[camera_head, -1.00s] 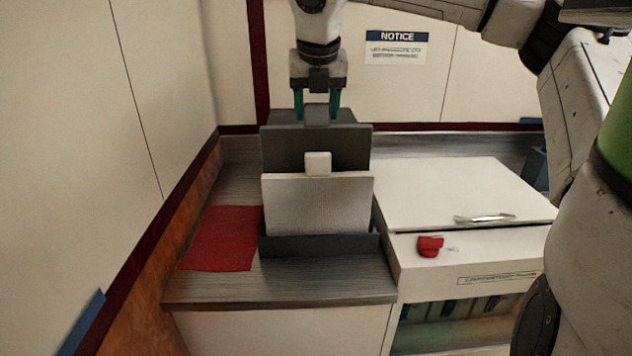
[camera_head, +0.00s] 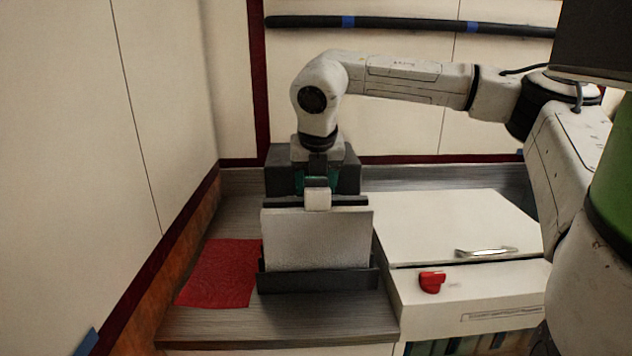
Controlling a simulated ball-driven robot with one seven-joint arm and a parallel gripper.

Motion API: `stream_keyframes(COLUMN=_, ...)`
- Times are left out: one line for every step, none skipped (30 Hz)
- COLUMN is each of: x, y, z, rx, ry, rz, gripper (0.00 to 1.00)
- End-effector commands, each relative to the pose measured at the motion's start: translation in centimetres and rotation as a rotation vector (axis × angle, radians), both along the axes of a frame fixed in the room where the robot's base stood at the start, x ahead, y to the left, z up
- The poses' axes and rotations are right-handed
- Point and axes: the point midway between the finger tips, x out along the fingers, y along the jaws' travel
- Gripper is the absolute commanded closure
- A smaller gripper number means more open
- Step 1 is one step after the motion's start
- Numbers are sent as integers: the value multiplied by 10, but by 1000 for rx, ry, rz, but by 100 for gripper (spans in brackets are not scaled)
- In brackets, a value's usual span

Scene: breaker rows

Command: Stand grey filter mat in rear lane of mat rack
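The grey filter mat (camera_head: 347,202) is dark and upright behind a pale mat. Only a thin strip of its top edge and its grey tab (camera_head: 317,184) show; its lower part is hidden. My gripper (camera_head: 317,186), with teal fingers, points down and is shut on that tab. The dark mat rack (camera_head: 318,281) stands on the counter, its front wall showing. The pale mat (camera_head: 316,241), with a white tab (camera_head: 317,200), stands upright in its front lane. Whether the grey mat touches the rack floor is hidden.
A dark block (camera_head: 280,160) stands close behind the mats. A red cloth (camera_head: 219,272) lies left of the rack on the counter (camera_head: 215,321). A white cabinet with a handled lid (camera_head: 440,225) and red knob (camera_head: 431,282) stands right. A wall closes the left side.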

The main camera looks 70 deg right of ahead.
Motion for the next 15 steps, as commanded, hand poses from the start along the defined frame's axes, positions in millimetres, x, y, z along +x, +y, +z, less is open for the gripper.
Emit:
stream_keyframes(x=0, y=0, z=0, rx=0, ry=1, rz=0, gripper=38)
stream_keyframes(x=0, y=0, z=0, rx=0, ry=1, rz=0, gripper=35)
stream_keyframes(x=0, y=0, z=0, rx=0, ry=1, rz=0, gripper=31)
stream_keyframes(x=0, y=0, z=0, rx=0, ry=1, rz=0, gripper=29)
stream_keyframes(x=0, y=0, z=0, rx=0, ry=1, rz=0, gripper=26)
stream_keyframes(x=0, y=0, z=0, rx=0, ry=1, rz=0, gripper=22)
stream_keyframes(x=0, y=0, z=0, rx=0, ry=1, rz=0, gripper=19)
stream_keyframes(x=0, y=0, z=0, rx=0, ry=1, rz=0, gripper=17)
stream_keyframes(x=0, y=0, z=0, rx=0, ry=1, rz=0, gripper=17)
stream_keyframes(x=0, y=0, z=0, rx=0, ry=1, rz=0, gripper=17)
stream_keyframes(x=0, y=0, z=0, rx=0, ry=1, rz=0, gripper=17)
stream_keyframes(x=0, y=0, z=0, rx=0, ry=1, rz=0, gripper=17)
stream_keyframes(x=0, y=0, z=0, rx=0, ry=1, rz=0, gripper=17)
stream_keyframes(x=0, y=0, z=0, rx=0, ry=1, rz=0, gripper=17)
stream_keyframes(x=0, y=0, z=1, rx=0, ry=1, rz=0, gripper=17)
